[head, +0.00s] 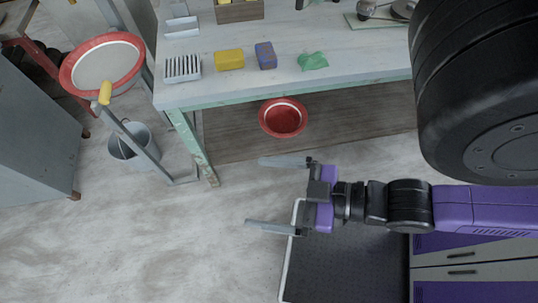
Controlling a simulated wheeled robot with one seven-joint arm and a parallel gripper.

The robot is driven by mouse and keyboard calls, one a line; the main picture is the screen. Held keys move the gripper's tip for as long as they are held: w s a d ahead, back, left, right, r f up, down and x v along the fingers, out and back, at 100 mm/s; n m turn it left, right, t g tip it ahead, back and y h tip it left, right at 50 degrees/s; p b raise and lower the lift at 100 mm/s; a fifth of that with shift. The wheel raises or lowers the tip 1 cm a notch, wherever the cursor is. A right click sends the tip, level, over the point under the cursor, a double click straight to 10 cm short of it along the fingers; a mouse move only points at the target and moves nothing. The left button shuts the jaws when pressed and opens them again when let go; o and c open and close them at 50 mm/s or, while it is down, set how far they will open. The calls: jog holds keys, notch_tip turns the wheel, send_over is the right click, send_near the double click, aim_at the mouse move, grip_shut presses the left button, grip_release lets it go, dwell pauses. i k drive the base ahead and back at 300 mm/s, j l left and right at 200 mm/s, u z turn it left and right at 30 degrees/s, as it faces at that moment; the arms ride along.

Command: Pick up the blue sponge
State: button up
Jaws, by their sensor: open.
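The blue sponge (266,56) lies on the pale work table (300,82), near its front edge. It is a small block with a blue top and some yellow-brown showing on it. A yellow block (229,60) lies just left of it, apart from it. My gripper (268,193) is open and empty, with its two fingers pointing left. It is in front of the table, over the floor, well apart from the sponge.
A slotted white rack (182,69) and a green crumpled item (313,61) flank the blocks on the table. A wooden box (239,11) stands behind. A red bowl (283,118) is below the table's edge. A red-rimmed basin (102,64) and a bucket (130,147) are left.

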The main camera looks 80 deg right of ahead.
aim_at(267, 56)
jog(key=z, duration=1.35)
